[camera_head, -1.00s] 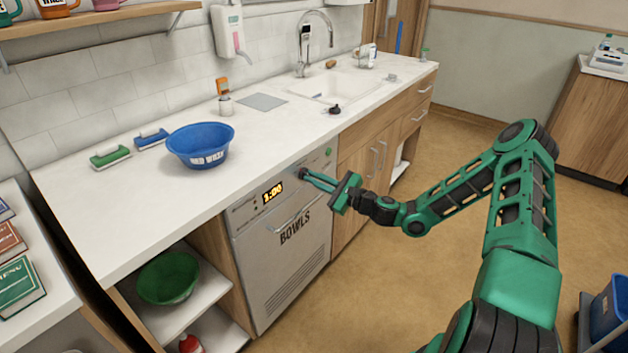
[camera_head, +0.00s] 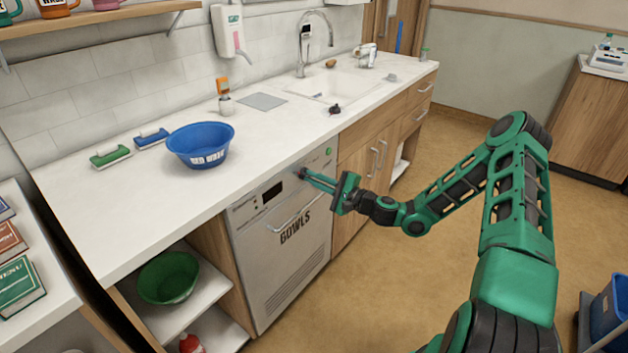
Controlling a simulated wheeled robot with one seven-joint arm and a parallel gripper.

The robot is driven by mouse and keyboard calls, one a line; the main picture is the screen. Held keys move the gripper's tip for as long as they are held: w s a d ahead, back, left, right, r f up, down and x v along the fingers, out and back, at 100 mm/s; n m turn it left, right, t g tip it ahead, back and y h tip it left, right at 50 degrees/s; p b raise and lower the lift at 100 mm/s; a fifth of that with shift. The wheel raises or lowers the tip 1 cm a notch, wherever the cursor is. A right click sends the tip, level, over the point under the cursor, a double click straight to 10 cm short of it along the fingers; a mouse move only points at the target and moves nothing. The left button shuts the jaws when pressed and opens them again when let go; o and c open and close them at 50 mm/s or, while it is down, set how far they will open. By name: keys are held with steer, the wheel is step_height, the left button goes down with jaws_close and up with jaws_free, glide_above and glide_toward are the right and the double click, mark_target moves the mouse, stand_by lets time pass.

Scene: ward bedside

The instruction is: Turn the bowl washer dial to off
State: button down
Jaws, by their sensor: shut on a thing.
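The bowl washer (camera_head: 283,240) is a grey front-panel machine marked BOWLS under the white counter. Its display (camera_head: 272,193) is dark. The dial (camera_head: 302,173) is a small dark knob on the upper panel, mostly hidden by my fingertips. My gripper (camera_head: 307,174) reaches in from the right and is shut on the dial. The dial's pointer and markings are too small to read. A round green button (camera_head: 328,152) is to the right of the dial.
A horizontal handle (camera_head: 290,218) crosses the washer door below my gripper. The counter edge (camera_head: 250,188) runs just above the panel. A blue bowl (camera_head: 200,146) stands on the counter. Wooden drawers (camera_head: 411,120) are to the right. The floor in front is clear.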

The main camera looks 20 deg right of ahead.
steer(key=shift+w+d+f, duration=0.1)
steer(key=shift+d+f, duration=0.05)
steer(key=shift+d, duration=0.15)
steer(key=c, duration=1.9)
jaws_free()
steer(key=shift+o, duration=0.2)
steer(key=shift+a, duration=0.1)
steer(key=v, duration=1)
steer(key=shift+s+d, duration=0.2)
steer(key=shift+s, duration=0.1)
